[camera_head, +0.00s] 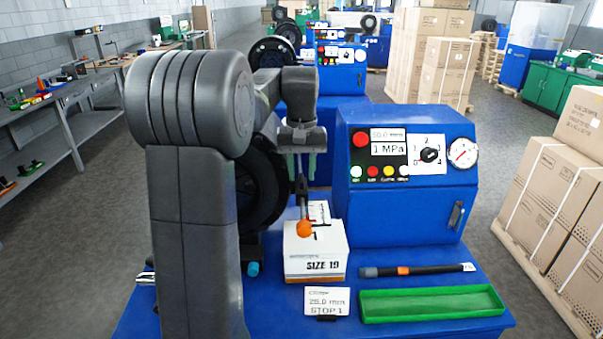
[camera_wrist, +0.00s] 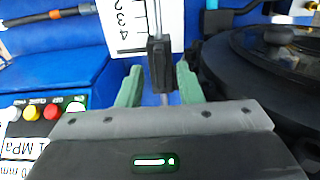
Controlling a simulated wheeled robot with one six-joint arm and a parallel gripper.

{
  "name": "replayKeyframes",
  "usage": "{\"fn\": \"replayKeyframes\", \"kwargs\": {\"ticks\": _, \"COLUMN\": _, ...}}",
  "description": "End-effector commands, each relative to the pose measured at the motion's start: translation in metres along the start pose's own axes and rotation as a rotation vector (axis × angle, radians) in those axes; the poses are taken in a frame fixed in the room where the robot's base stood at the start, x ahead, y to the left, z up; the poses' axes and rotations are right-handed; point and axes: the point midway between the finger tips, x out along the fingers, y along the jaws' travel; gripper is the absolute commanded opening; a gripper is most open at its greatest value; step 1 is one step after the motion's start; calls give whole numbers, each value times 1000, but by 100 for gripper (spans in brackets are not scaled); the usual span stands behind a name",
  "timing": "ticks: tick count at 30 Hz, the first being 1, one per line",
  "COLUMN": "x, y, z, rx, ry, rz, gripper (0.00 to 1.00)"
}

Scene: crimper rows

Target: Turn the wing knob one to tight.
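My gripper (camera_head: 303,160) points down over the blue bench, in front of the large black ring of the crimper. In the wrist view its two green fingers (camera_wrist: 159,88) are apart, one on each side of a dark block (camera_wrist: 160,62) on a thin metal rod. Narrow gaps show beside the block, so I see no firm grip. The block looks like the wing knob, but its wings are not clear. A white numbered scale (camera_wrist: 130,22) lies behind the block.
A blue control box (camera_head: 405,215) with a dial and gauge stands to the right. A white SIZE 19 box (camera_head: 315,262), a STOP 1 card (camera_head: 327,300), a black-and-orange tool (camera_head: 415,270) and a green tray (camera_head: 430,304) are on the bench. The crimper ring (camera_wrist: 275,75) is close beside the fingers.

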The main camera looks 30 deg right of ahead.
Motion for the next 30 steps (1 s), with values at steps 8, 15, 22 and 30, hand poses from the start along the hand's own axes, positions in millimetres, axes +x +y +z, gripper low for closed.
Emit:
{"fn": "replayKeyframes", "kwargs": {"ticks": 8, "x": 12, "y": 0, "z": 0, "rx": 0, "ry": 1, "rz": 0, "gripper": 33}}
{"fn": "replayKeyframes", "kwargs": {"ticks": 15, "x": 12, "y": 0, "z": 0, "rx": 0, "ry": 0, "rz": 0, "gripper": 19}}
{"fn": "replayKeyframes", "kwargs": {"ticks": 22, "x": 12, "y": 0, "z": 0, "rx": 0, "ry": 0, "rz": 0, "gripper": 0}}
{"fn": "replayKeyframes", "kwargs": {"ticks": 30, "x": 11, "y": 0, "z": 0, "rx": 42, "ry": 0, "rz": 0, "gripper": 0}}
